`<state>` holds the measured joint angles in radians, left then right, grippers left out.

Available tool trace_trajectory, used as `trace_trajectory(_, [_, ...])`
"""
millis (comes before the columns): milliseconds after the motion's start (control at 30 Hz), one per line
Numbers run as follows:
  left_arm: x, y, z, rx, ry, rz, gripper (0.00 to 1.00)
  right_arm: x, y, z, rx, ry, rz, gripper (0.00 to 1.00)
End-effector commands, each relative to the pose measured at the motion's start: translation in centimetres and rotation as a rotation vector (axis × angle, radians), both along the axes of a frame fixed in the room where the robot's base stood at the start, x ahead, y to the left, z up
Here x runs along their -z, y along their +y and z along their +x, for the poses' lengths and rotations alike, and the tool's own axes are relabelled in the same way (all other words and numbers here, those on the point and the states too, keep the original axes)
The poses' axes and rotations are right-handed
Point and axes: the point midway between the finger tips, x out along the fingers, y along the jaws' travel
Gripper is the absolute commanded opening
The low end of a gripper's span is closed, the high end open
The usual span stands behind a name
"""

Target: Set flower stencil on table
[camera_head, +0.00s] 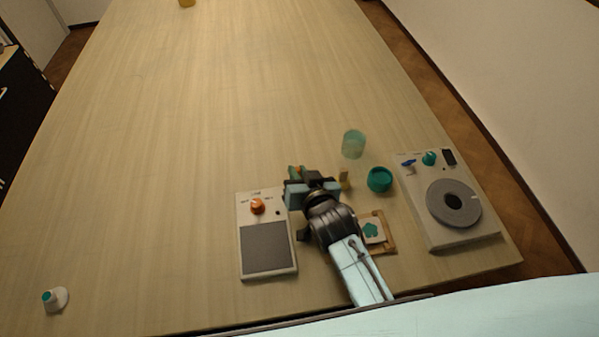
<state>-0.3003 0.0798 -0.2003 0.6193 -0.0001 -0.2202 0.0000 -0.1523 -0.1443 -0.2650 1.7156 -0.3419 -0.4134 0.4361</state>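A white square piece with a teal flower shape (371,230), which looks like the flower stencil, lies on a small wooden tray (389,246) near the table's front right. My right gripper (300,178) is over the table (190,120), up and left of the stencil and apart from it. My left gripper is not in view.
A white device with a grey pad and orange knob (257,206) is left of my arm. A turntable device (453,203) stands at right. A clear greenish cup (353,143) and teal round container (380,179) stand near the gripper. A white knob piece (55,299) is front left. The table's middle is clear.

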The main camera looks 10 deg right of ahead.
Motion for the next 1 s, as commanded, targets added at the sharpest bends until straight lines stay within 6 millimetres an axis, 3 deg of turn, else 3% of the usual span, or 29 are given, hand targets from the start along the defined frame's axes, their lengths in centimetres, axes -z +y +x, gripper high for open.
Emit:
trace_trajectory(33, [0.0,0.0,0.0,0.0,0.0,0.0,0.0,0.5,0.0,-0.2,-0.001,0.01,-0.006,0.2])
trace_trajectory(167, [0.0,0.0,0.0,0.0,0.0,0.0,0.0,0.6,0.0,-0.2,-0.002,0.011,-0.007,0.36])
trace_trajectory(467, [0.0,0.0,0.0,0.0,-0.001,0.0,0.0,0.6,-0.1,-0.3,-0.003,0.015,-0.009,0.36])
trace_trajectory(600, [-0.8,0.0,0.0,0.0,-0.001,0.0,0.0,-0.8,-0.1,-0.3,-0.003,0.013,-0.009,0.36])
trace_trajectory(1000, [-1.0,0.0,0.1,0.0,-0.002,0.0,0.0,-3.8,-1.3,-7.7,-0.001,0.011,-0.004,0.36])
